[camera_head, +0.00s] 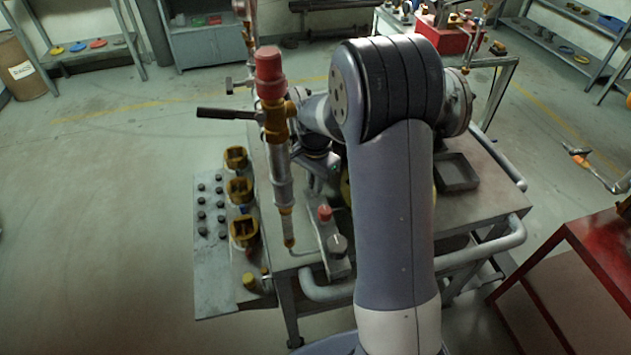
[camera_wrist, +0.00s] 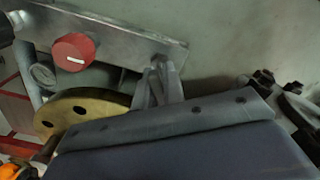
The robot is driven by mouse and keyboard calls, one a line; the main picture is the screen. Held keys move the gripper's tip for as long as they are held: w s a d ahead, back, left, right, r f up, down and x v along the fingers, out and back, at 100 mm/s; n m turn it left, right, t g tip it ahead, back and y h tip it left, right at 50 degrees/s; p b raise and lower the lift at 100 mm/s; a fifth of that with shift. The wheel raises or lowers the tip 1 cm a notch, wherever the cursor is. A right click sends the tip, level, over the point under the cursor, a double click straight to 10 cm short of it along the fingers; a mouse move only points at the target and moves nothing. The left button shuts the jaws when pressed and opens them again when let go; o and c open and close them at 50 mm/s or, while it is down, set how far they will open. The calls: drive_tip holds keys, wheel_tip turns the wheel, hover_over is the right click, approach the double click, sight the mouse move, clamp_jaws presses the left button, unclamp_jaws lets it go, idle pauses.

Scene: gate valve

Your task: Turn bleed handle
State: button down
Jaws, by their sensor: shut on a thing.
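A narrow grey metal panel (camera_head: 329,240) on the bench top carries a red knob (camera_head: 325,213) and a black knob (camera_head: 337,243). In the wrist view the same panel (camera_wrist: 125,38) shows the red knob (camera_wrist: 73,52) with a white mark. My gripper (camera_wrist: 158,86) is at the panel's right end there, shut on a small part taken to be the bleed handle, which the fingers hide. In the head view my arm covers most of the gripper, beyond the red knob.
A tall pipe with a red cap (camera_head: 269,70) and a black lever (camera_head: 225,113) stands left of my arm. Yellow sockets (camera_head: 240,191) line the bench's left side. A brass disc (camera_wrist: 80,108) lies close to my gripper. A red cabinet (camera_head: 570,270) stands at right.

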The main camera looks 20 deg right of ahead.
drive_tip(key=m, duration=0.7)
idle(0.7)
drive_tip(key=c, duration=1.5)
unclamp_jaws()
